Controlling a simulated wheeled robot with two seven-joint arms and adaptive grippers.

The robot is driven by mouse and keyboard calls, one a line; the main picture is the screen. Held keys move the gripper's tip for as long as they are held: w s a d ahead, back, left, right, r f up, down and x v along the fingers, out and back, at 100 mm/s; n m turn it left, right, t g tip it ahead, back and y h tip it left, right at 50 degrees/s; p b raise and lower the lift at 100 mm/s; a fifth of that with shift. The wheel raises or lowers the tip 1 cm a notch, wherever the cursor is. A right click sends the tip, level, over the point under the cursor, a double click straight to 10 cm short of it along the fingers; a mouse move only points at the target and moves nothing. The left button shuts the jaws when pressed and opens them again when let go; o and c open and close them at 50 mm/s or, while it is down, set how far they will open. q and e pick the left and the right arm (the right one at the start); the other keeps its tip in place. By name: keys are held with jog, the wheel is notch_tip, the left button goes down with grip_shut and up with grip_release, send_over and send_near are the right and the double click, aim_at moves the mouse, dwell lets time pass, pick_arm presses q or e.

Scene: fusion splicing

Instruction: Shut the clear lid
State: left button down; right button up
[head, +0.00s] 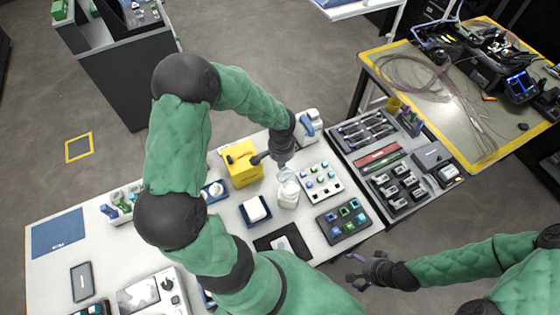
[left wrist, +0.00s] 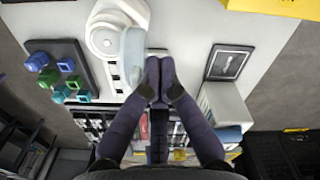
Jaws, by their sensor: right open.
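A small white container (head: 289,196) stands on the white table, with a pale clear lid (head: 285,173) raised at its far side. In the left wrist view the container shows a round top (left wrist: 106,38), and the pale bluish lid (left wrist: 133,58) stands on edge beside it. My left gripper (head: 281,160) is just behind the lid. In the left wrist view its fingertips (left wrist: 159,78) are together, with nothing seen between them, right beside the lid; I cannot tell whether they touch it. My right gripper (head: 366,268) is open and empty, off the table's front right edge.
A yellow box (head: 242,164) stands left of the container. A white tray of small coloured parts (head: 320,181) and a dark rack (head: 343,220) are to its right. A blue-and-white bottle (head: 309,127) is behind.

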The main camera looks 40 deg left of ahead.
aim_at(287, 173)
pick_arm(q)
jog(key=shift+s+d+f+b, duration=0.1)
jog(key=shift+s+d+b, duration=0.25)
jog(key=shift+d, duration=0.5)
jog(key=shift+s+d+b, duration=0.25)
jog(key=shift+s+d, duration=0.2)
jog(key=shift+d, duration=0.35)
notch_tip(287, 173, up, 7)
jog(key=p, duration=0.5)
dwell(0.8)
